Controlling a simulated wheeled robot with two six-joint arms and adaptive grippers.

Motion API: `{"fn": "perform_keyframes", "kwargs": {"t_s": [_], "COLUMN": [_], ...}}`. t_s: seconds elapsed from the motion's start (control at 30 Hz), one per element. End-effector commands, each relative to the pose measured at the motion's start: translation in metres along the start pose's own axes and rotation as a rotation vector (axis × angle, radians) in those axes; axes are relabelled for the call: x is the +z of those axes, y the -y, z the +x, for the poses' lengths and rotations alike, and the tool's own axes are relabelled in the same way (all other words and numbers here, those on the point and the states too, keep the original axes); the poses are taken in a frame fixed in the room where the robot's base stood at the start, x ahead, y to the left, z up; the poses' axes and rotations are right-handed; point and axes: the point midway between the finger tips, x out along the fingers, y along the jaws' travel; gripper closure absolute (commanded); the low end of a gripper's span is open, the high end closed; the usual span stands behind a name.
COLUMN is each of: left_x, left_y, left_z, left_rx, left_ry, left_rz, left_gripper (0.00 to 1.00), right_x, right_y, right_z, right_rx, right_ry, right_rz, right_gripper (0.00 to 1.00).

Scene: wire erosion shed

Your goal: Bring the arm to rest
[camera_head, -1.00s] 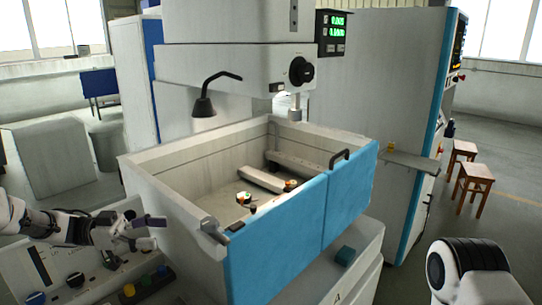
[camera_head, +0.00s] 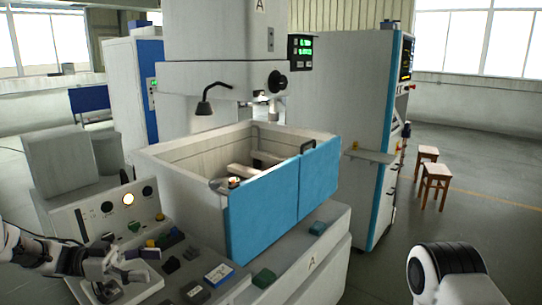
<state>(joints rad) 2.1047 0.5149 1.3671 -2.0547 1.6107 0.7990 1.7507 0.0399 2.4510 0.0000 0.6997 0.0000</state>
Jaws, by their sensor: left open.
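My left arm enters at the lower left of the head view. Its gripper (camera_head: 136,268) is open, with no object visible between the fingers. It is over the front part of the machine's control console (camera_head: 95,213), close to the dark blocks lying there. I cannot tell whether it touches the console. Part of my right arm (camera_head: 446,272) shows at the lower right; its gripper is out of the picture.
The machine's tank (camera_head: 190,158) with blue front doors (camera_head: 264,212) stands right of my left gripper. A blue-labelled box (camera_head: 219,274) and green blocks lie on the ledge. Stools (camera_head: 435,180) stand far right on open floor.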

Motion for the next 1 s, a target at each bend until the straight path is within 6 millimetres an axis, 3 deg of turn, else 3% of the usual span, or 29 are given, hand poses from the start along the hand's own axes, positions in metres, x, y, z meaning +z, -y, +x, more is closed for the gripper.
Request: {"fn": "perform_keyframes", "kwargs": {"t_s": [0.17, 0.37, 0.47, 0.57, 0.6, 0.7, 0.8, 0.9, 1.0], "left_x": [0.046, 0.113, 0.168, 0.245, 0.277, 0.346, 0.389, 0.402, 0.404], "left_y": [-0.013, -0.022, -0.031, -0.053, -0.069, -0.122, -0.189, -0.251, -0.290], "left_z": [0.042, 0.102, 0.132, 0.149, 0.148, 0.128, 0.090, 0.048, 0.020], "left_rx": [0.030, -0.102, -0.265, -0.508, -0.614, -0.855, -1.051, -1.187, -1.250], "left_ry": [-0.026, -0.094, -0.089, 0.009, 0.081, 0.314, 0.595, 0.852, 1.031], "left_rz": [-0.137, -0.368, -0.521, -0.699, -0.767, -0.915, -1.033, -1.122, -1.178], "left_gripper": [0.32, 0.32, 0.32, 0.32, 0.32, 0.32, 0.32, 0.32, 0.32], "right_x": [-0.001, 0.000, 0.000, 0.000, 0.000, 0.000, 0.000, 0.000, 0.000], "right_y": [0.000, 0.000, 0.000, 0.000, 0.000, 0.000, 0.000, 0.000, 0.000], "right_z": [0.009, 0.018, 0.024, 0.029, 0.031, 0.034, 0.035, 0.034, 0.034], "right_rx": [0.000, 0.000, 0.000, 0.000, 0.000, 0.000, 0.000, 0.000, 0.000], "right_ry": [-0.002, 0.000, 0.000, 0.000, -0.001, -0.001, -0.001, 0.000, 0.000], "right_rz": [0.000, 0.000, 0.000, 0.000, 0.000, 0.000, 0.000, 0.000, 0.000], "right_gripper": [0.60, 0.60, 0.60, 0.60, 0.60, 0.60, 0.60, 0.60, 0.60]}}
